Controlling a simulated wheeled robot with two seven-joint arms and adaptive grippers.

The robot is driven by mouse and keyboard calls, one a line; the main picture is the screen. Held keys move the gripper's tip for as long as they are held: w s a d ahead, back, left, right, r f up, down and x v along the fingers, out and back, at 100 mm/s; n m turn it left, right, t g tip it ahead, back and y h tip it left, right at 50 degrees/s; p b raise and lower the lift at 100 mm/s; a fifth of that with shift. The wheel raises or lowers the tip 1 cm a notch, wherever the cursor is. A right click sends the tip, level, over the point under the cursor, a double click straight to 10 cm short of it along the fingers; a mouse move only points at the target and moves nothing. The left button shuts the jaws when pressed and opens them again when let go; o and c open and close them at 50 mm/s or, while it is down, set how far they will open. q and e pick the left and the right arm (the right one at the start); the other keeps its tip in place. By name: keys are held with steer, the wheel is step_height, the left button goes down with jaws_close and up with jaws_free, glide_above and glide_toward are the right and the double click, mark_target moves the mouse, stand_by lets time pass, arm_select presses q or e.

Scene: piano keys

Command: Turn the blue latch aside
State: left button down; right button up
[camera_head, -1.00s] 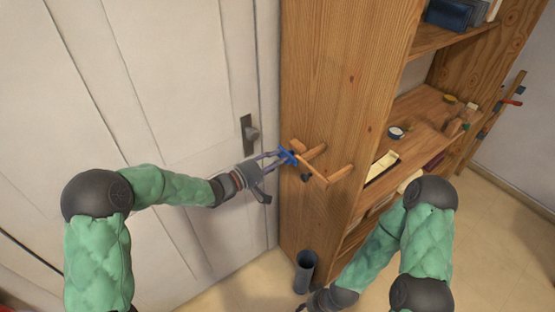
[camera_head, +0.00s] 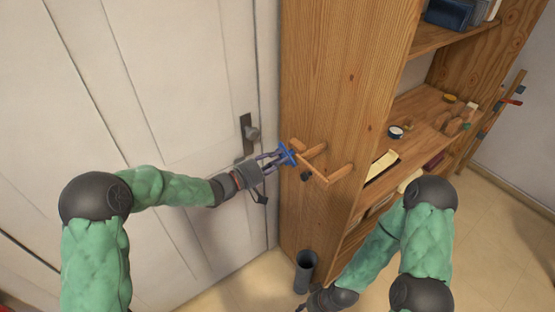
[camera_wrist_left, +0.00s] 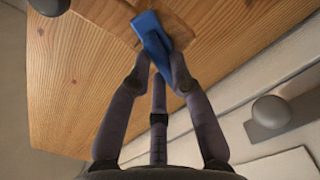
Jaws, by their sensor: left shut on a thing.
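The blue latch (camera_head: 286,154) sits at the wooden rack (camera_head: 314,162) on the side of the bookcase. In the left wrist view the latch (camera_wrist_left: 152,38) is a blue bar, slightly tilted, against the wood. My left gripper (camera_head: 275,160) reaches it from the left. Its fingers are shut on the latch; in the left wrist view the fingertips (camera_wrist_left: 158,72) meet its lower end. My right arm comes in at the lower right; its gripper (camera_head: 305,307) is at the bottom edge, mostly cut off and far from the latch.
A white door with a dark handle (camera_head: 249,134) stands just left of my left gripper. The wooden bookcase (camera_head: 345,80) has small items on its shelves. A dark grey cylinder (camera_head: 305,271) stands on the floor below the rack.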

arm_select(q)
steer(key=m+b, duration=0.2)
steer(key=m, duration=0.2)
steer(key=m+b, duration=0.2)
steer(key=m, duration=0.2)
steer(key=m+b, duration=0.2)
steer(key=m, duration=0.2)
steer(key=shift+s+d+f+m, duration=0.1)
steer(key=shift+s+f+m, duration=0.05)
steer(key=shift+f+m, duration=0.25)
stand_by(0.3)
steer(key=c, duration=1.1)
jaws_free()
steer(key=shift+r, duration=0.1)
steer(key=v, duration=1.2)
